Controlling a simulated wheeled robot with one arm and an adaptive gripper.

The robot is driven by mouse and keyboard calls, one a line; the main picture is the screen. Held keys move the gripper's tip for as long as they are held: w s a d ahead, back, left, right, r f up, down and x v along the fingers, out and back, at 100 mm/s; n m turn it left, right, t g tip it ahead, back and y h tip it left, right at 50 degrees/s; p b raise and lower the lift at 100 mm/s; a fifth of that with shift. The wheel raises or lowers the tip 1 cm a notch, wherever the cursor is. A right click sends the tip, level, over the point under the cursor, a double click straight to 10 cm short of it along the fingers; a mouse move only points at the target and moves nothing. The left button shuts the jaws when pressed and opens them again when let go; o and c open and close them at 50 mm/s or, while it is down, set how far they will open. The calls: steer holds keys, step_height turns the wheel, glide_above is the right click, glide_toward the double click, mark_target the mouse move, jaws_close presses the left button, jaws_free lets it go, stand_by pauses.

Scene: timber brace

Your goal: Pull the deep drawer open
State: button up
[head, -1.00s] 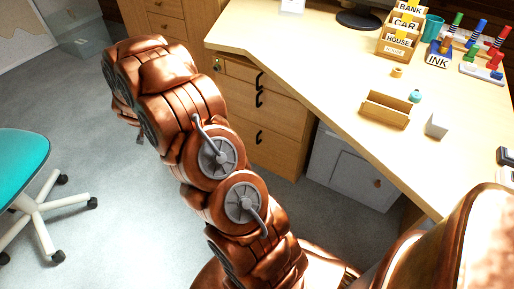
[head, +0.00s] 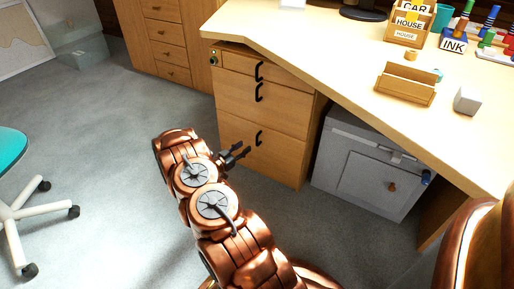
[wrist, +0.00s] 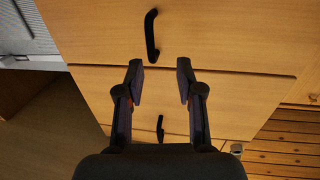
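The wooden drawer unit stands under the desk. Its deep drawer (head: 285,152) is the bottom one and looks shut, with a black bar handle (head: 259,138). In the wrist view, which looks upside down, the deep drawer face (wrist: 220,35) is at the top, with its handle (wrist: 151,36) just beyond my fingertips. My gripper (head: 243,149) is open and empty in front of the deep drawer, close to the handle in the head view. In the wrist view my gripper (wrist: 160,78) has its fingers apart, with nothing between them, and the handle appears apart from them.
Two drawers with black handles (head: 258,92) sit above the deep one. A grey cabinet (head: 345,165) stands right of the unit. The desk top (head: 330,60) overhangs above. A teal chair (head: 12,150) is at left. The grey floor (head: 110,130) is clear in between.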

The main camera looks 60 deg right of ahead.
mark_target(257, 144)
steer(key=shift+g, duration=0.3)
steer(key=shift+s+d+f+b, duration=0.1)
steer(key=shift+s+d+b, duration=0.35)
steer(key=shift+d, duration=0.85)
steer(key=shift+s+d+f+b, duration=0.1)
steer(key=shift+s+d+b, duration=0.35)
steer(key=shift+d, duration=0.9)
steer(key=shift+s+d+f+b, duration=0.1)
steer(key=shift+s+d+b, duration=0.15)
steer(key=shift+d+b, duration=0.7)
steer(key=shift+d+p, duration=0.35)
steer(key=shift+p, duration=0.05)
jaws_close()
